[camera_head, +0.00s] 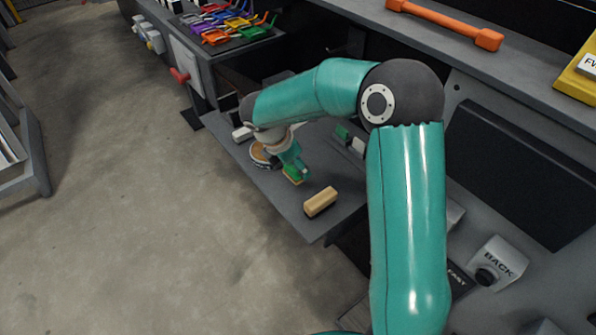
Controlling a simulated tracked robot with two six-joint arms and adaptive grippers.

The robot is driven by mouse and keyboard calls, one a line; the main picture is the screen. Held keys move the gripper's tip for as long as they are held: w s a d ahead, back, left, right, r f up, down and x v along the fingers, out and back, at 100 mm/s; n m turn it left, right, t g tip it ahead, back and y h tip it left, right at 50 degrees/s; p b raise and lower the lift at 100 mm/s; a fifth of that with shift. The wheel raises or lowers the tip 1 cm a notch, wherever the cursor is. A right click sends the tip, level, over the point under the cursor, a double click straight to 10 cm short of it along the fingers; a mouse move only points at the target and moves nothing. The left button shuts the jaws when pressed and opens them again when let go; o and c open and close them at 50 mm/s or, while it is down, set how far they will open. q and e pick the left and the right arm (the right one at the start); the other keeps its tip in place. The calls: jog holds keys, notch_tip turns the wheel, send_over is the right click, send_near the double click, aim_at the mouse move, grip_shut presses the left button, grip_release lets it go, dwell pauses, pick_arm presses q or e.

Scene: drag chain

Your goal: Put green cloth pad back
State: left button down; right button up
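A small green pad (292,174) with a yellowish lower edge is at the fingertips of my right gripper (294,170), over the grey shelf (272,193). The teal arm comes in from the lower right and bends over to the shelf. The gripper is small and partly covers the pad, so I cannot tell whether its fingers are closed on it or whether the pad touches the shelf. Another small green block (343,133) stands farther back on the shelf. My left gripper is not in view.
A tan block (320,202) lies near the shelf's front edge. A round tan-topped disc (262,155) and a white block (242,134) are left of the gripper. A white block (358,147) is behind. Coloured clamps (228,24) fill a tray at the upper left.

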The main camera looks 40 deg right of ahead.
aim_at(296, 173)
notch_tip(296, 173, down, 3)
jog(key=shift+f, duration=0.15)
jog(key=o, duration=1)
